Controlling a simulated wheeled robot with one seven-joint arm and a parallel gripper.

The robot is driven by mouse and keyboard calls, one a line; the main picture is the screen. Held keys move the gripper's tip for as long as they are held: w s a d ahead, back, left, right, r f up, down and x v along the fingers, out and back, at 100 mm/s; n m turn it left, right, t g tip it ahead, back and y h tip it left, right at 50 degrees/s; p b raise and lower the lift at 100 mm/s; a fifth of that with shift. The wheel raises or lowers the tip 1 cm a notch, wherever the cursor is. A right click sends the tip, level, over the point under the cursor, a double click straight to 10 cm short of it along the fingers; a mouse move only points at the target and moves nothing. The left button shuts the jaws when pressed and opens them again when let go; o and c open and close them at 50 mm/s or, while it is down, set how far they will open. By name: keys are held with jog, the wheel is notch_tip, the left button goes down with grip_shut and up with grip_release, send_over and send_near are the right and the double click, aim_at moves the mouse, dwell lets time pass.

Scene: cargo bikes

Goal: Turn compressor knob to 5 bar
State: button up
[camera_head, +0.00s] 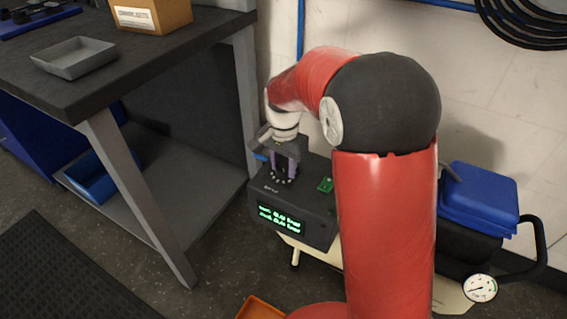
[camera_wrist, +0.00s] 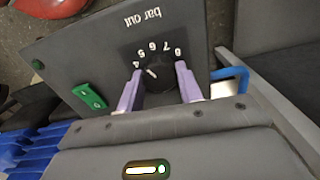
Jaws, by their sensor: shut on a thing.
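The black knob (camera_wrist: 157,74) sits under a dial reading 4 to 8 in the wrist view, marked "bar out" upside down. Its white pointer line points up-left, between 4 and 5, nearer 4. My gripper (camera_wrist: 159,82) has its purple fingers on either side of the knob, shut on it. In the head view my gripper (camera_head: 285,168) reaches down onto the panel and mostly hides the knob.
A green switch (camera_wrist: 90,96) sits on the panel beside the knob. A blue hose fitting (camera_wrist: 232,76) is close to one finger. A workbench (camera_head: 120,75) with a grey tray (camera_head: 75,58) stands left. A gauge (camera_head: 480,288) and blue part (camera_head: 480,195) are right.

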aim_at(284, 166)
dwell(0.4)
jog(key=o, duration=1)
notch_tip(284, 166, up, 7)
jog(key=shift+r, duration=0.4)
